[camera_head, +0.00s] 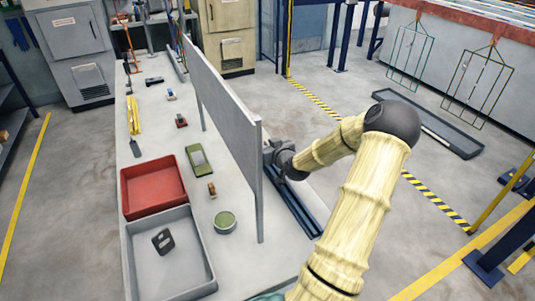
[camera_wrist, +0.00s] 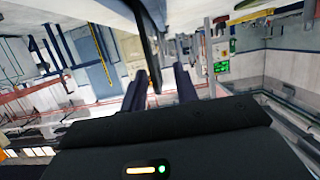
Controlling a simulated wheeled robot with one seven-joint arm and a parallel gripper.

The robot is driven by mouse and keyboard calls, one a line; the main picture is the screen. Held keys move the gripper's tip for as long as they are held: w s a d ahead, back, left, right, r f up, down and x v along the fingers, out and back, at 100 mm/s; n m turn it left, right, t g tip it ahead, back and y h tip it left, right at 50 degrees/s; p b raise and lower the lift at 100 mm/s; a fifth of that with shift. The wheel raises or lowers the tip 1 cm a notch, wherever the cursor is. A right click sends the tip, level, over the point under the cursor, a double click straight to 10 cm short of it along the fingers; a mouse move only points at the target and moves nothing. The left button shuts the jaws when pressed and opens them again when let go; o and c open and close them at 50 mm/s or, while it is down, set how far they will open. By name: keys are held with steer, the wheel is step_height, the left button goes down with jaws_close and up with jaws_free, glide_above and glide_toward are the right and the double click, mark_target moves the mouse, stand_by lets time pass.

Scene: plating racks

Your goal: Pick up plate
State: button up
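A small dark plate with cut-outs (camera_head: 163,241) lies in the grey tray (camera_head: 208,270) at the front of the table in the head view. My gripper (camera_wrist: 162,88) shows in the wrist view with its two dark fingers apart. It looks open, with a dark upright edge seen behind the gap. In the head view my arm reaches to the far right side of the upright grey panel, well away from the plate, and the panel hides the fingertips. The plate cannot be made out in the wrist view.
The upright grey panel (camera_head: 222,115) stands along the table between my arm and the trays. A red tray (camera_head: 153,187), a green-and-grey block (camera_head: 199,160), a round green-topped tin (camera_head: 225,222) and small tools lie on the table (camera_head: 150,120). Wire racks (camera_head: 477,88) hang at right.

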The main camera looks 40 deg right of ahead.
stand_by(0.4)
jaws_close()
step_height(320, 180, up, 10)
steer(key=shift+r, duration=0.1)
stand_by(0.6)
stand_by(0.4)
